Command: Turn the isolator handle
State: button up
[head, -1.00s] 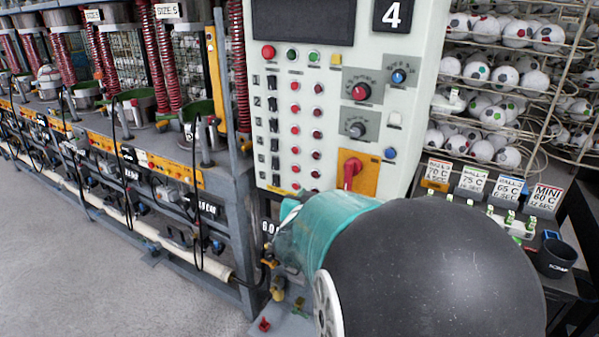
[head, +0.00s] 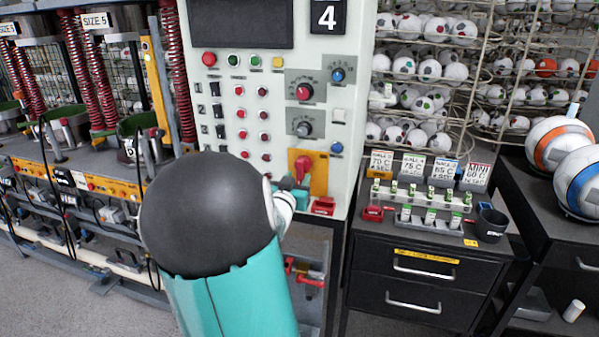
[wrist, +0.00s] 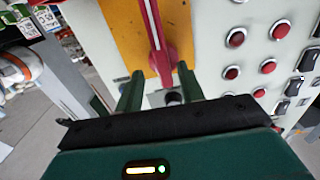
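The isolator handle is a red lever (head: 303,166) on a yellow-orange plate (head: 319,176), low on the right of the control panel's face. In the wrist view the red handle (wrist: 154,32) runs lengthwise up the plate (wrist: 183,18). My gripper (wrist: 160,82) is open, its two dark green fingers on either side of the handle's near end. I cannot tell whether they touch it or how far they reach past it. In the head view my arm covers the panel's lower left and most of my gripper (head: 294,186).
Red buttons (wrist: 236,37) and black switches (head: 220,130) lie close beside the plate. A red block (head: 323,206) sits below it. Right of the panel stand a dark drawer cabinet (head: 425,285) and wire racks of balls (head: 420,68). Machines with red springs (head: 75,60) stand left.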

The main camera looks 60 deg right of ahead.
aim_at(299, 174)
jog(key=d, duration=0.2)
jog(key=w+d, duration=0.1)
jog(key=d, duration=0.1)
jog(key=shift+s+d, duration=0.1)
jog(key=shift+d, duration=0.2)
jog(key=shift+w+d, duration=0.15)
jog(key=shift+w, duration=0.1)
jog(key=shift+s, duration=0.15)
grip_shut()
